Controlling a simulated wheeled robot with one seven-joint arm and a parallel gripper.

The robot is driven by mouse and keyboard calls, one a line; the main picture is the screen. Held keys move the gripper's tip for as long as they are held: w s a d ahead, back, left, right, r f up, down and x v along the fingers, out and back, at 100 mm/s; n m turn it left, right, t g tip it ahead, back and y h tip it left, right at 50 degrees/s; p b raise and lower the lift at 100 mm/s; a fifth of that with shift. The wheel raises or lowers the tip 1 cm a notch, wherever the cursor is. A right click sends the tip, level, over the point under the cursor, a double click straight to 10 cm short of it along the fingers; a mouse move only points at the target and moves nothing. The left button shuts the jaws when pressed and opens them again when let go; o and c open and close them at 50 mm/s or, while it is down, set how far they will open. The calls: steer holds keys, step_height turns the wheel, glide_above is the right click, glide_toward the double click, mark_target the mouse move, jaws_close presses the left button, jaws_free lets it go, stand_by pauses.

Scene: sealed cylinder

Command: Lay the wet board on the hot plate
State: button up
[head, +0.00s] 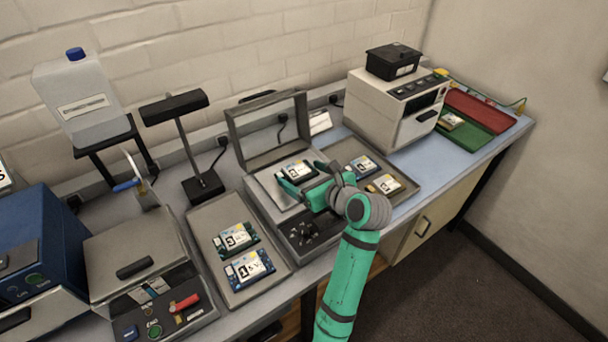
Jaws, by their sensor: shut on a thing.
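My gripper (302,178) is shut on a small board (297,170) with a white label, at the middle bench unit. The board is over that unit's pale flat plate (264,186); I cannot tell whether it touches the plate. The unit has a raised grey frame (237,128) behind and a dark front panel with knobs (312,231). No marking that I can read shows which unit is the hot plate. The fingers hide part of the board, and wetness cannot be made out.
Left tray (233,295) and right tray (411,188) hold two boards each. A lidded grey machine (130,245) stands left, a white box unit (375,110) right.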

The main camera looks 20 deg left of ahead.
steer(key=o, duration=1)
steer(key=shift+f, duration=0.1)
steer(key=shift+s+d+r, duration=0.1)
steer(key=shift+d+r, duration=0.15)
steer(key=v, duration=1.1)
steer(key=shift+s+d+r, duration=0.15)
steer(key=shift+s+r, duration=0.05)
